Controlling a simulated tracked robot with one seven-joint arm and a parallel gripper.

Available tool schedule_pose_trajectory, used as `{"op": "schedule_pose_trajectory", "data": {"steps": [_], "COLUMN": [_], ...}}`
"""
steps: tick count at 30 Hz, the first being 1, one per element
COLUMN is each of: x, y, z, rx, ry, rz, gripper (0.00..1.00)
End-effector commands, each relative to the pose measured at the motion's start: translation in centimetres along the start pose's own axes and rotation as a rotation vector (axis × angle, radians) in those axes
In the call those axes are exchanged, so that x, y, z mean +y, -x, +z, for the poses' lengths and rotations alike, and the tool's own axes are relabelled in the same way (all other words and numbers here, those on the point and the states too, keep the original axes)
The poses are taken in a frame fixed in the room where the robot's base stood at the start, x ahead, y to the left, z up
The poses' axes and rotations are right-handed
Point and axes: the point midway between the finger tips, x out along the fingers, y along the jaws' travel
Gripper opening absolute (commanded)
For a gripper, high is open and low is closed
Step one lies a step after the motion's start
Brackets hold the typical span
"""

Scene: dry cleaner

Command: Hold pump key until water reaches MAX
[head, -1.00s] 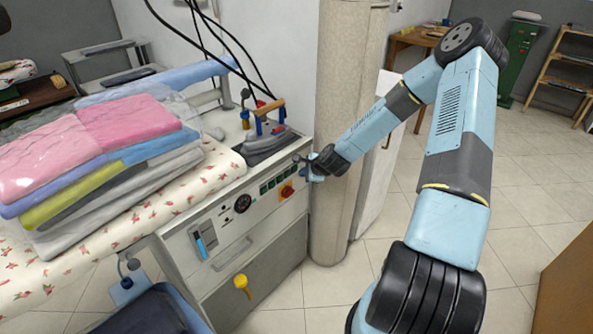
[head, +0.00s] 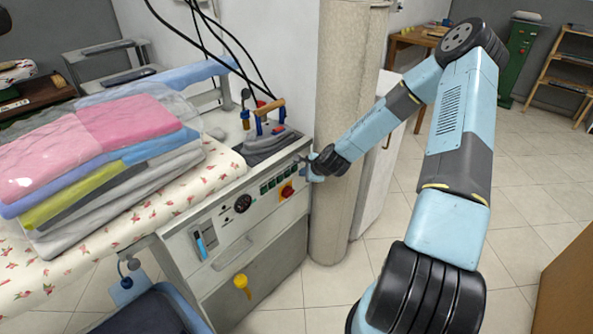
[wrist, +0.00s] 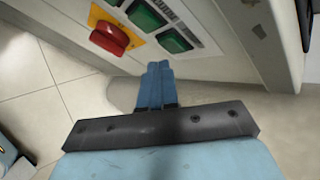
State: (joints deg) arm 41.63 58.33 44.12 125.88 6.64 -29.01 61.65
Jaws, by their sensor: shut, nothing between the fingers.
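The ironing unit's front panel (head: 222,222) carries a row of green keys (head: 274,183), also in the wrist view (wrist: 175,40). Their labels are too small to read, so I cannot tell which is the pump key. A level window (head: 201,243) with a blue strip sits at the panel's left; I cannot read a MAX mark. My gripper (head: 305,170) is at the panel's right end. In the wrist view my gripper (wrist: 157,72) is shut and empty, its fingertips close to the rightmost green key. I cannot tell whether they touch it.
A red knob (head: 287,191) on a yellow plate lies beside the keys. A round gauge (head: 243,203) is left of them. An iron (head: 270,142) rests on top. Folded bagged clothes (head: 95,160) lie left. A beige column (head: 340,130) stands close behind my gripper.

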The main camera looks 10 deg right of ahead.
Motion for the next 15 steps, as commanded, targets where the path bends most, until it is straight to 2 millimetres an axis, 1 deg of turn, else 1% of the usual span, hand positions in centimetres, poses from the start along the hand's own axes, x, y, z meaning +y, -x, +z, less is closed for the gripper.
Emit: {"op": "schedule_pose_trajectory", "data": {"steps": [15], "x": [-0.39], "y": [-0.37], "z": [0.50], "rx": [0.000], "ry": [0.000], "rz": [0.000], "gripper": [0.00]}}
